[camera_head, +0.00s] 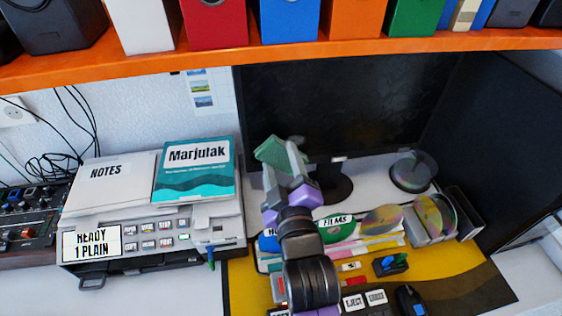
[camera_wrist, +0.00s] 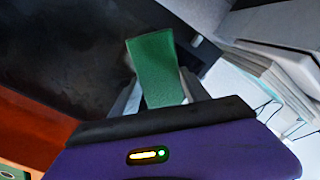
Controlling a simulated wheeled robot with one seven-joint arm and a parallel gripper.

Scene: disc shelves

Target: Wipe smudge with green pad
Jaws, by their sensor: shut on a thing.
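The green pad (camera_head: 272,152) is held in my gripper (camera_head: 284,165), up in front of the lower left part of the dark monitor screen (camera_head: 335,95). In the wrist view the green pad (camera_wrist: 156,68) sticks out from between the two fingers of my gripper (camera_wrist: 158,98). My gripper is shut on it. The pad looks apart from the screen in the head view, but the exact gap cannot be told. No smudge can be made out clearly on the dark screen.
An orange shelf (camera_head: 300,50) with several binders runs above the monitor. A printer (camera_head: 150,235) with notes and a teal book (camera_head: 194,170) stands at the left. A disc spindle (camera_head: 413,171), discs in a rack (camera_head: 436,215) and a mouse (camera_head: 410,300) lie to the right.

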